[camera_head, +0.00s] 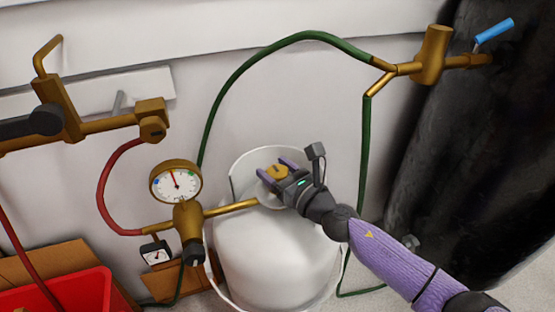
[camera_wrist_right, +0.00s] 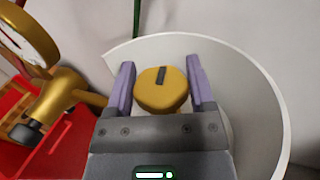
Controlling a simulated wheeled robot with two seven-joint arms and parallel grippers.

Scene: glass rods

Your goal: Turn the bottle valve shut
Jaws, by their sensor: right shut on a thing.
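The bottle valve is a round brass-yellow knob (camera_head: 277,172) on top of the white gas bottle (camera_head: 268,255), inside its pale open collar. In the right wrist view the knob (camera_wrist_right: 162,91) has a dark mark on its top, running nearly away from the gripper. My right gripper (camera_head: 275,168) reaches in from the right. Its two purple fingers stand on either side of the knob and are shut on it; the fingers also show in the wrist view (camera_wrist_right: 160,78). The knob's underside and stem are hidden. My left gripper is not in view.
A brass regulator (camera_head: 188,222) with a round gauge (camera_head: 176,182) stands left of the valve. The collar (camera_wrist_right: 268,90) curves around the gripper. A red crate (camera_head: 75,293) is at lower left. A green hose (camera_head: 235,77) arches behind; a dark tank (camera_head: 465,150) stands right.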

